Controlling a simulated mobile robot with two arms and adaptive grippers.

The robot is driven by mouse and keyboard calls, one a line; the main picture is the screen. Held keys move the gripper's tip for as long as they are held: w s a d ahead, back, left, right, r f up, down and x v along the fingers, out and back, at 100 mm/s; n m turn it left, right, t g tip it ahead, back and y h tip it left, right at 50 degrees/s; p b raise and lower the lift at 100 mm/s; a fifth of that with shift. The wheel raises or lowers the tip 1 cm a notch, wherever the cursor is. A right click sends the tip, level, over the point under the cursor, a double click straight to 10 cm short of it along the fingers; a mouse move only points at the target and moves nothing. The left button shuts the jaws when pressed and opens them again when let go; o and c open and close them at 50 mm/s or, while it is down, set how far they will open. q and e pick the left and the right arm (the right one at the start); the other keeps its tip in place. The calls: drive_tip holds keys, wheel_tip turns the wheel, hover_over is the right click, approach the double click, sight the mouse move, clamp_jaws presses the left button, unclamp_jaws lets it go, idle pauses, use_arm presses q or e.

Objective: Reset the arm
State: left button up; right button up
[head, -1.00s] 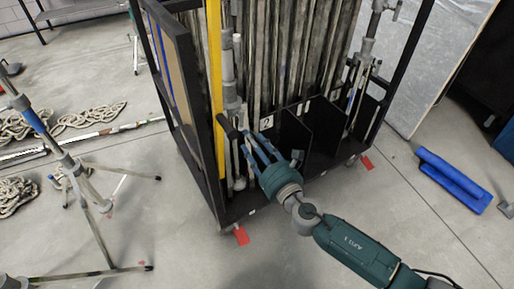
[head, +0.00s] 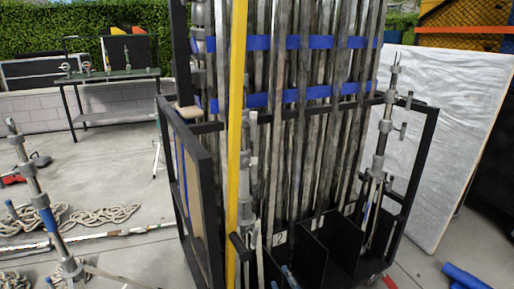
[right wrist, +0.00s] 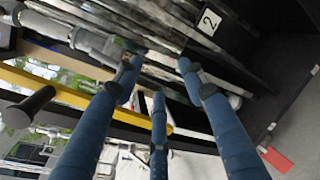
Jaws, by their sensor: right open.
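My right gripper shows in the right wrist view (right wrist: 160,72) as several blue fingers, spread apart with nothing held between them. In the head view only the blue tips of my right gripper (head: 286,274) show at the bottom edge, in front of the black cart (head: 196,200). Its arm is out of frame there. In the wrist view the fingers point toward the cart's grey poles and a white label marked 2 (right wrist: 209,21). I cannot tell whether a finger touches a pole. My left gripper is not in view.
The cart holds many upright metal poles (head: 290,140) with blue straps and a yellow bar (head: 237,130). A grey stand (head: 45,215) and rope (head: 105,215) are at left. A large pale panel (head: 440,140) leans at right, near blue pieces (head: 465,277).

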drive_tip(key=s+d+f+m+g+h, duration=0.2)
drive_tip(key=s+d+f+m, duration=0.2)
drive_tip(key=f+m, duration=0.25)
drive_tip(key=s+d+f+m+g+h, duration=0.1)
drive_tip(key=s+d+f+m+g, duration=0.3)
drive_tip(key=f, duration=0.4)
drive_tip(key=s+d+f+m+g+h, duration=0.1)
drive_tip(key=s+d+f+m+h, duration=0.2)
drive_tip(key=f+m, duration=0.4)
drive_tip(key=s+f+m+g+y, duration=0.1)
drive_tip(key=s+f+m+g, duration=0.2)
drive_tip(key=s+f+m, duration=0.6)
drive_tip(key=s+f+m+g+y, duration=0.1)
drive_tip(key=s+f+m+g, duration=0.25)
drive_tip(key=s, duration=1.05)
use_arm(q)
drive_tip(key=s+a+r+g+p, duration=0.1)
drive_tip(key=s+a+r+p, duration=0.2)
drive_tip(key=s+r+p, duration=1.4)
drive_tip(key=p, duration=1.6)
use_arm(e)
drive_tip(key=s+d+r+g, duration=0.1)
drive_tip(key=s+d+r, duration=0.1)
drive_tip(key=s+r, duration=0.6)
drive_tip(key=s+d+r, duration=0.1)
drive_tip(key=s+r, duration=0.7)
drive_tip(key=s, duration=0.2)
drive_tip(key=shift+d+g, duration=0.35)
drive_tip(key=shift+d, duration=0.05)
